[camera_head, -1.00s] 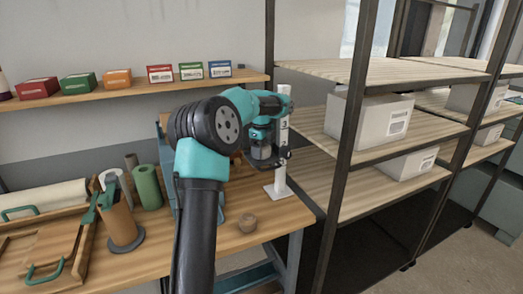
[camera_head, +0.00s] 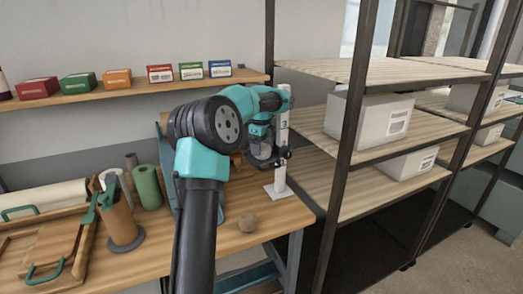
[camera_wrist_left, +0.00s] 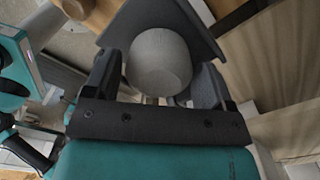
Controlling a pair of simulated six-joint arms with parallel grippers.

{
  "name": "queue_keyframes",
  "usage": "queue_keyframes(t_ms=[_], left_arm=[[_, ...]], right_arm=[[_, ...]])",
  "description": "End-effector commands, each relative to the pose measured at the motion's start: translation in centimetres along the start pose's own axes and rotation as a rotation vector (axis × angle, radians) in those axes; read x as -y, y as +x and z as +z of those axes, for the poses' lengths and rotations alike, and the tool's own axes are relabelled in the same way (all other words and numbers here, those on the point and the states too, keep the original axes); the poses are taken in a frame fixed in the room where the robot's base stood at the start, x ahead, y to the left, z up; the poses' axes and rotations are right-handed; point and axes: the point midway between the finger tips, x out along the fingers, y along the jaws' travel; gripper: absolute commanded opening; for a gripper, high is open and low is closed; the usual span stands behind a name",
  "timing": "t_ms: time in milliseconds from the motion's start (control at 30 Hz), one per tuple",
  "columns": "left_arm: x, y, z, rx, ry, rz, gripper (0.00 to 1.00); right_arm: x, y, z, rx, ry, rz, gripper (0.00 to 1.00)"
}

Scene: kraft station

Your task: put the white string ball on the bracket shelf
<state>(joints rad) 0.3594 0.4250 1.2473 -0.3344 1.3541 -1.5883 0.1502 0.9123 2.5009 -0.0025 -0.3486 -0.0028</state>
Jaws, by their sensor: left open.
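In the left wrist view a pale grey-white ball (camera_wrist_left: 158,62), the white string ball, sits between the two dark fingers of my left gripper (camera_wrist_left: 157,82). The fingers stand open on either side of it. A dark grey angled plate (camera_wrist_left: 160,18), which looks like the bracket shelf, lies right behind the ball. I cannot tell whether the ball rests on it. In the head view my left gripper (camera_head: 268,157) is beside a white post (camera_head: 283,130) marked 3, and my arm hides much of that area. My right gripper is not in view.
A green roll (camera_head: 147,187) and a brown cylinder (camera_head: 120,224) stand at left. A rack with white boxes (camera_head: 372,120) stands to the right. Small boxes line the wall shelf (camera_head: 140,88).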

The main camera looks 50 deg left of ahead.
Motion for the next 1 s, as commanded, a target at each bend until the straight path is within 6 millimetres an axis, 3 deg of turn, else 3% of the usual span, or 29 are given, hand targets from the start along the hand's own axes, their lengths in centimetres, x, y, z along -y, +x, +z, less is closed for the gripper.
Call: queue_keyframes(t_ms=[500,700,1000], left_arm=[[0.1,-9.0,0.0,0.000,0.001,-0.002,0.77],[0.1,-10.5,0.0,0.000,0.001,-0.001,0.77],[0.0,-10.6,0.0,0.000,0.001,0.000,0.77]], right_arm=[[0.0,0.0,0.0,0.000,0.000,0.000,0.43],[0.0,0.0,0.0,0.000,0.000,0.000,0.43],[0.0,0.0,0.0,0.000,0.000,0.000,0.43]])
